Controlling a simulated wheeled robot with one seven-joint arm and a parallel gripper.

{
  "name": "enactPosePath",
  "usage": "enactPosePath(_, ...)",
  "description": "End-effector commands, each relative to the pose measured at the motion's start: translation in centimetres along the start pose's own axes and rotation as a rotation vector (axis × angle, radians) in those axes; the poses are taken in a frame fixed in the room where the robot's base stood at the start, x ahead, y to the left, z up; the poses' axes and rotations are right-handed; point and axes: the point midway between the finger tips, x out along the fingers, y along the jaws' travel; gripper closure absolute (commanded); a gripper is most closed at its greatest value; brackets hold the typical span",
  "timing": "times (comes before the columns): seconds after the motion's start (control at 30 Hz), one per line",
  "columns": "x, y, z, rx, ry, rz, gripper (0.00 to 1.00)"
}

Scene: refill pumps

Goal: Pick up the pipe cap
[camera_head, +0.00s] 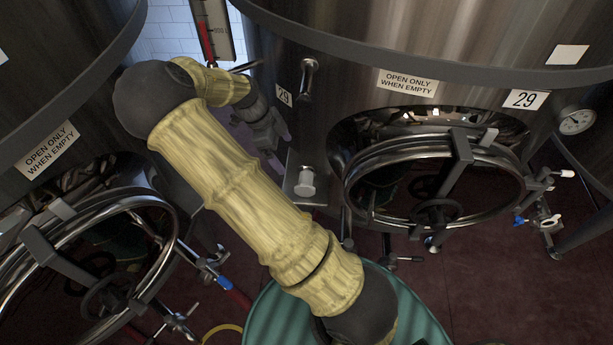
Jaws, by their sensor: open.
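A small white cylindrical piece (306,182), which looks like the pipe cap, stands at a grey metal plate (296,203) in front of the tank marked 29. How it is seated there I cannot make out. My gripper (284,138) is at the end of my yellow-sleeved arm, above and to the left of the white piece and apart from it. The jaws are small and dark in the picture. Nothing shows between them.
The large steel tank (470,45) with its round hatch (350,180) stands on the right; another tank (35,110) is at left. Valves with blue handles (519,220) stick out low down. A green round container (270,315) is below my arm. Red floor shows at right.

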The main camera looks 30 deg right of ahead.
Motion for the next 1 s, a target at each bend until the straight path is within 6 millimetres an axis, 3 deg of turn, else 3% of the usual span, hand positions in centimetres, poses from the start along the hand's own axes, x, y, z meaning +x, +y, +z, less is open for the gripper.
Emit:
enactPosePath(0.53, 9.3, 0.1, -0.2, -0.001, 0.002, 0.004, 0.04)
enactPosePath(1.0, 10.3, 0.0, -0.2, 0.0, 0.001, 0.002, 0.04)
